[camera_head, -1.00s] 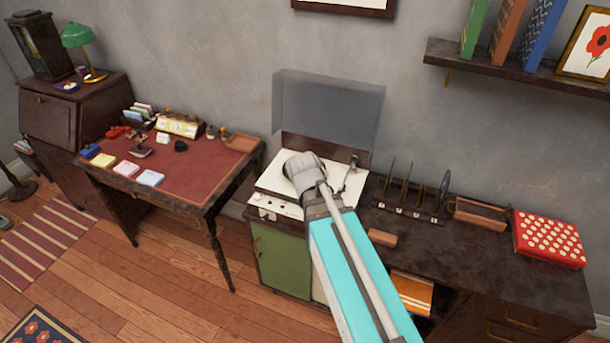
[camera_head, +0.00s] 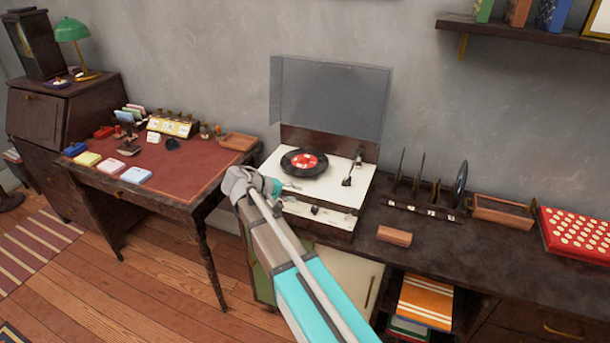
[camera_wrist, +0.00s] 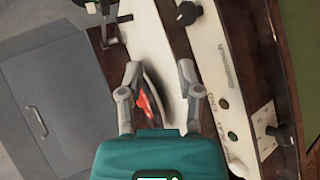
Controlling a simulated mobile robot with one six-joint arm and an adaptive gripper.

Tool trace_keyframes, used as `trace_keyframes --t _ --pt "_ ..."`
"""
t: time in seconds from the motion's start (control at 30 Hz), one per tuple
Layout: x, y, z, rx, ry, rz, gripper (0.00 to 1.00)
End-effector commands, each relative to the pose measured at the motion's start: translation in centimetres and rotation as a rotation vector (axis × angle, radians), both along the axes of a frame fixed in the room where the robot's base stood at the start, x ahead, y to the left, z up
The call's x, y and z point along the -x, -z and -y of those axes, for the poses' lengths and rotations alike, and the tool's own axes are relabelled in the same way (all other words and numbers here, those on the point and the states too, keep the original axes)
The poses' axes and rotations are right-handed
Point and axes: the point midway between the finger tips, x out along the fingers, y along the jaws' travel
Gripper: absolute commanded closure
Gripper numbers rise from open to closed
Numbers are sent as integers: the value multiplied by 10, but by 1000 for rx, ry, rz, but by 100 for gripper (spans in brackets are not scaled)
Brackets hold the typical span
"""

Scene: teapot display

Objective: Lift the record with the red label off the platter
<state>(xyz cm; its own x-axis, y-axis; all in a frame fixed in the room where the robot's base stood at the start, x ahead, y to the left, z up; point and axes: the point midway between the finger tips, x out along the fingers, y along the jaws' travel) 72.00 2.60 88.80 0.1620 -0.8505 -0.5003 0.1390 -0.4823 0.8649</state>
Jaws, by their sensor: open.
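The record with the red label (camera_head: 304,161) lies flat on the white turntable (camera_head: 335,192), left of the tonearm (camera_head: 350,170). My gripper (camera_head: 288,188) is low at the turntable's front left, in front of the record in the head view. Its fingers are small there and contact is not clear. In the wrist view my gripper (camera_wrist: 160,76) is open, with white deck showing between the fingers. A dark edge and the red label of the record (camera_wrist: 150,105) show between the fingers, nearer the left one. The gripper's teal body hides the rest of the record.
The turntable's grey lid (camera_head: 330,98) stands open behind it. A rack with several upright discs (camera_head: 425,190), a small wooden block (camera_head: 394,236) and a wooden tray (camera_head: 502,211) are to the right. In the wrist view, knobs (camera_wrist: 188,13) line the deck's front.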

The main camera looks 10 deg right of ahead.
Motion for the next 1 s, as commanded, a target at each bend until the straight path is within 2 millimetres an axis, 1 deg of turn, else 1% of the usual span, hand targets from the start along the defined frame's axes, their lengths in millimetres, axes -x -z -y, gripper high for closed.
trace_keyframes --t 0.03,0.1,0.27,0.4,0.5,0.6,0.7,0.8,1.0 --pt "-11 14 -9 40 -11 11 54" --pt "-21 18 -18 98 -22 26 54" --pt "-42 25 -41 229 -48 66 54" --pt "-58 30 -65 336 -69 104 54" --pt "-66 31 -80 399 -81 129 54" --pt "-71 31 -91 448 -88 149 54" --pt "-74 30 -99 479 -94 162 54" --pt "-75 28 -103 495 -96 170 54" --pt "-75 27 -103 500 -95 171 54"
